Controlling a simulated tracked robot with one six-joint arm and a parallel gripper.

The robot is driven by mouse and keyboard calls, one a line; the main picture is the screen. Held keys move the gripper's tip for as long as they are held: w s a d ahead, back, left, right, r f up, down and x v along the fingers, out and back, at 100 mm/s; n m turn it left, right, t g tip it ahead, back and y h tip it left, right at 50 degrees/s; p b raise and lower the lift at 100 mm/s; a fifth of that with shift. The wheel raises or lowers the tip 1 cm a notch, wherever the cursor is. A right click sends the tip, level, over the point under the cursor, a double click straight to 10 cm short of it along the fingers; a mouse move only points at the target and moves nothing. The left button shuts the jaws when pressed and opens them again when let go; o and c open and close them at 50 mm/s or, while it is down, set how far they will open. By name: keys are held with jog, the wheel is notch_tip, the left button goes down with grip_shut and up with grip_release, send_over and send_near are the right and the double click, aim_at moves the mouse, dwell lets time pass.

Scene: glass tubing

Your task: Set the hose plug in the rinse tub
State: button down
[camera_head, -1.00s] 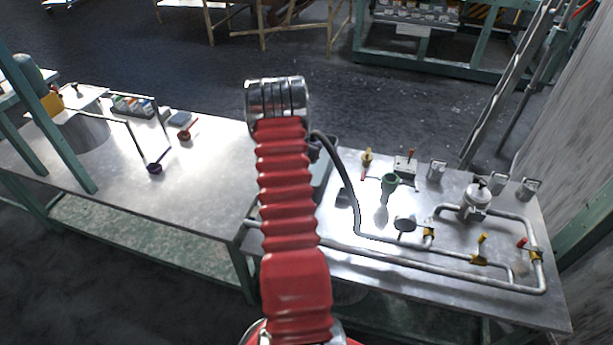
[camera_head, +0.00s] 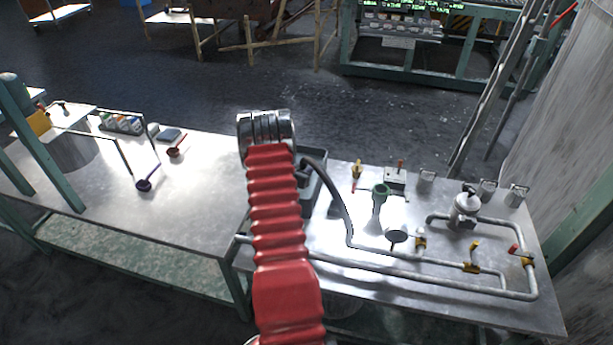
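The rinse tub appears to be the grey open box (camera_head: 318,190) on the bench, partly hidden behind my red arm. A dark hose (camera_head: 336,190) arches from the pipework up to the tub's upper left part. Its upper end, where the hose plug would be, is a dark shape (camera_head: 304,166) beside my arm. I cannot tell whether it is inside the tub, above it or held. My arm's silver wrist end is in front of the tub's left side. My gripper's fingers are hidden behind it, so their opening and contact do not show.
Right of the tub stand a green funnel-like piece (camera_head: 380,192), a switch box (camera_head: 396,177) and a silver valve body (camera_head: 465,207). Metal pipes (camera_head: 400,272) run along the bench front. The left bench (camera_head: 195,205) has a wide bare area, with a purple-handled ladle (camera_head: 145,182).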

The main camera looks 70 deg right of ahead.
jog(key=shift+f, duration=1.75)
jog(key=c, duration=1.5)
grip_release()
jog(key=shift+f, duration=0.1)
jog(key=shift+a+r, duration=0.3)
jog(key=shift+a, duration=0.25)
jog(key=v, duration=1.1)
jog(key=shift+d, duration=0.1)
jog(key=shift+w, duration=0.15)
